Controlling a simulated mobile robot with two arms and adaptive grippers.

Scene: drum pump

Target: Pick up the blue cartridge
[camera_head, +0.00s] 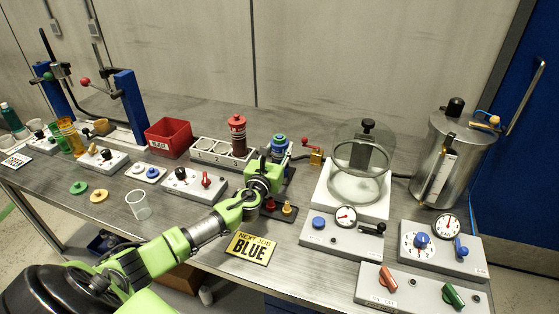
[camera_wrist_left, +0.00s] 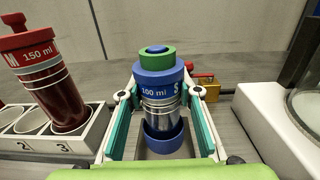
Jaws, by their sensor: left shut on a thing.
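The blue cartridge (camera_head: 279,142) stands upright near the middle of the bench, right of the cartridge rack. In the left wrist view the blue cartridge (camera_wrist_left: 160,92) has a blue top with a green ring, a "100 ml S" label and a metallic body. A blue cup-like part shows at its lower end; I cannot tell whether it belongs to the cartridge. My left gripper (camera_head: 272,165) is shut on the cartridge, with teal finger pads on either side in the wrist view (camera_wrist_left: 158,112). The gripper hides the lower cartridge in the head view. My right gripper is not in view.
A red cartridge (camera_head: 238,134) stands in the white rack (camera_head: 208,151), close on the left. A glass chamber (camera_head: 362,158) on a white base stands at the right. A "NEXT JOB BLUE" sign (camera_head: 251,248) and a clear cup (camera_head: 138,205) are nearer the front edge.

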